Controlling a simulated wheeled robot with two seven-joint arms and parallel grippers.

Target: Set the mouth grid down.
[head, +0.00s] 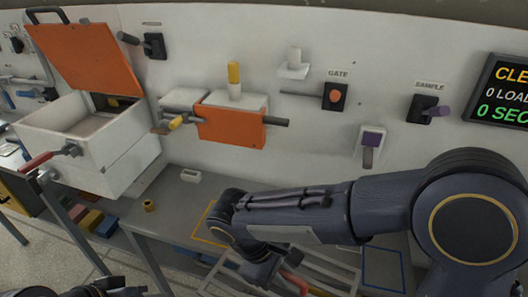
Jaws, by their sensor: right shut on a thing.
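The mouth grid (343,272) is a pale grey frame with several parallel bars, low in the head view and partly cut off by the bottom edge. A red bar (295,282) shows at it. My right arm reaches in from the right, and my right gripper (272,278) points down, shut on the grid. The fingertips and the exact grip are mostly hidden by my own wrist. I cannot tell whether the grid touches the grey bench top. Only dark parts of my left arm show at the bottom left edge; its jaws cannot be made out.
The grey bench (165,205) carries yellow and blue outlines, a small brass ring (149,206) and a small white block (190,176). A white box (88,130) with a raised orange lid (75,55) stands left. The wall behind holds an orange flap (230,126), levers and a display (502,95).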

